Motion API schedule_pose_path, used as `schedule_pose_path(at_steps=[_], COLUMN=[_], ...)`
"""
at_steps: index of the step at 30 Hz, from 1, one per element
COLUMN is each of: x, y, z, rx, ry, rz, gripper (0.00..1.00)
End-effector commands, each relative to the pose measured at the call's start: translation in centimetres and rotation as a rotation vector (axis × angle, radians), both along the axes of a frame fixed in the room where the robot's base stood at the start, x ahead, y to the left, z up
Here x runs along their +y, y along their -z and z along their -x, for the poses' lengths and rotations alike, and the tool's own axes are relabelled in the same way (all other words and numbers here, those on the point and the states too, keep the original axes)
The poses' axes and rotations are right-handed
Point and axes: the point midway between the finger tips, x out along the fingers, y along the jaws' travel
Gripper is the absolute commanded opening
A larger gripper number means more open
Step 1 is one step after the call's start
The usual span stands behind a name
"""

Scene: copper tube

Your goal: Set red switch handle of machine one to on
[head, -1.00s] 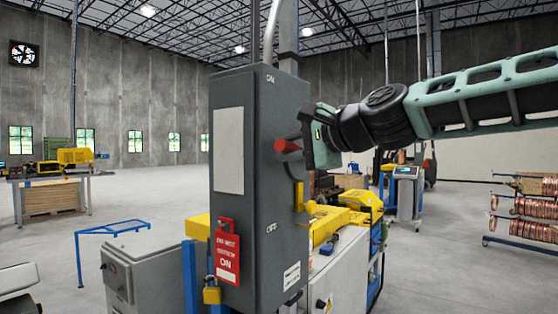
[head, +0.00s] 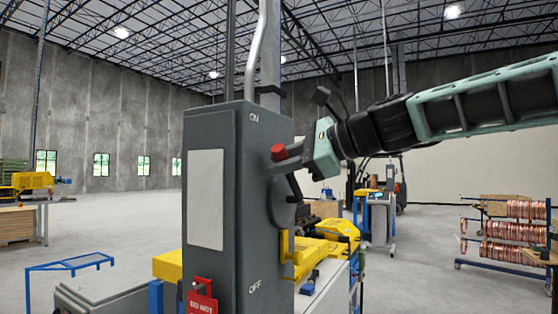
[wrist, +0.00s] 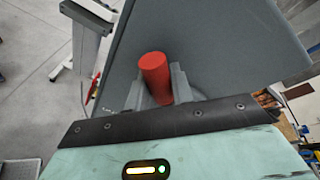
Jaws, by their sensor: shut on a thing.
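The grey switch box (head: 245,200) stands upright at the centre of the head view, with ON marked near its top and OFF lower down. Its red switch handle (head: 279,152) sticks out at the right side, much nearer the ON mark than the OFF mark. My gripper (head: 292,164) comes in from the right and is shut on the handle. In the wrist view the red handle grip (wrist: 155,72) lies between the grey fingers of my gripper (wrist: 158,92). The handle's inner part is hidden by the fingers.
A red tag (head: 202,300) hangs at the box's lower front. Yellow machine parts (head: 325,240) sit low behind the box. A rack of copper coils (head: 510,230) stands at the right. A blue frame (head: 70,263) stands at the left. Open floor lies between them.

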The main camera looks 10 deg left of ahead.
Motion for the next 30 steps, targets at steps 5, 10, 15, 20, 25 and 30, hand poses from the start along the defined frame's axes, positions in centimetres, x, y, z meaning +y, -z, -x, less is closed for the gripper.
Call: schedule_pose_path(at_steps=[5, 10, 15, 20, 25, 30], x=[-0.2, -0.2, -0.2, -0.2, -0.2, -1.5], y=[-0.1, -0.1, -0.2, -0.1, -0.1, -0.2], z=[-0.3, -0.3, -0.3, -0.2, -0.2, 0.2], rx=[0.012, 0.012, 0.012, 0.011, 0.010, 0.007], ry=[0.005, 0.006, 0.007, 0.005, 0.003, 0.006], rz=[-0.006, -0.007, -0.007, -0.005, -0.005, -0.003], gripper=[0.00, 0.00, 0.34, 0.44, 0.44, 0.44])
